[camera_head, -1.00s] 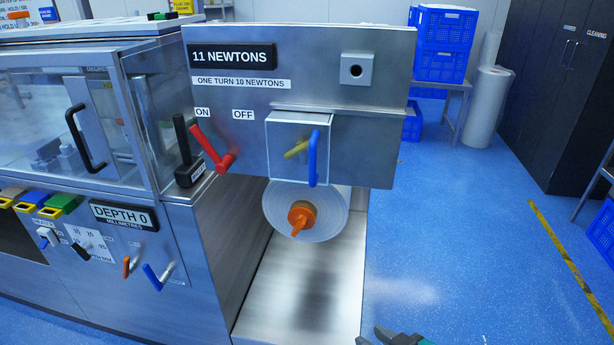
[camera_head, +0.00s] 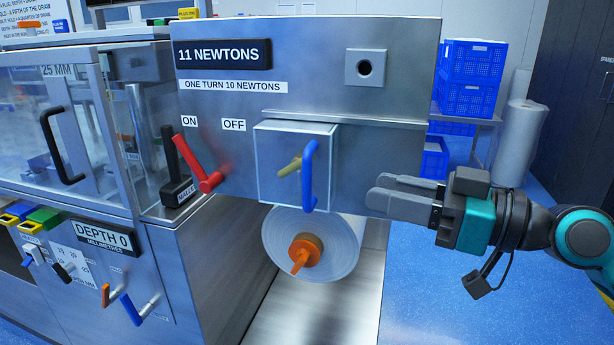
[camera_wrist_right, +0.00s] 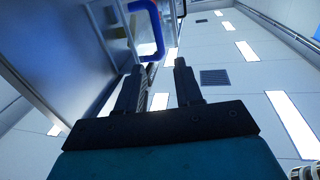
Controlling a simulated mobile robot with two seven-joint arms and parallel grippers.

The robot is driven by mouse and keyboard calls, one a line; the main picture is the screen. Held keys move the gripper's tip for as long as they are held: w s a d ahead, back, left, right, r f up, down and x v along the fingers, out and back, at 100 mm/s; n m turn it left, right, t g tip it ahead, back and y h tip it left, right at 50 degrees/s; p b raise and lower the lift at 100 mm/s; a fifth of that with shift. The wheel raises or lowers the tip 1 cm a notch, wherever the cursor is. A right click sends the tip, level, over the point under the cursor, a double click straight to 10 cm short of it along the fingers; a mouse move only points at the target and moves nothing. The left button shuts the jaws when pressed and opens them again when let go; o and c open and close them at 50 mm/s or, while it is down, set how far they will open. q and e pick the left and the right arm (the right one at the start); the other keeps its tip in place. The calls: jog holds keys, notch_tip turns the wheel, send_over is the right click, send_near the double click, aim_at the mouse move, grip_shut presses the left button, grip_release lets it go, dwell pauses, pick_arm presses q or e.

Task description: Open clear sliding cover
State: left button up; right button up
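A clear cover (camera_head: 266,186) sits on the front of the steel panel, over a yellow lever (camera_head: 289,167). A blue handle (camera_head: 308,178) is fixed upright at its right side. My right gripper (camera_head: 374,190) is to the right of the handle, apart from it, with its fingers pointing left. In the right wrist view the gripper (camera_wrist_right: 159,67) is open and empty, and the blue handle (camera_wrist_right: 157,30) shows beyond the fingertips. My left gripper is not in view.
A red lever (camera_head: 208,180) is left of the cover. A film roll (camera_head: 340,245) with an orange knob (camera_head: 303,252) hangs below it. A second clear door with a black handle (camera_head: 60,150) is at far left. Blue crates (camera_head: 470,75) stand behind my right arm.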

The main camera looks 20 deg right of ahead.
aim_at(307, 202)
pick_arm(q)
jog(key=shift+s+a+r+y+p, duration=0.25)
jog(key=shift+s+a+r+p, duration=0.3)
jog(key=shift+p, duration=0.9)
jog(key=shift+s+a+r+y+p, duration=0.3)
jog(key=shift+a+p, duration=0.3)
jog(key=shift+p, duration=0.8)
pick_arm(e)
jog(key=shift+x, duration=6.05)
jog(key=shift+d+f, duration=0.15)
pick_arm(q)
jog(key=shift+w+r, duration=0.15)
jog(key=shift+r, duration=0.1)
pick_arm(e)
grip_shut()
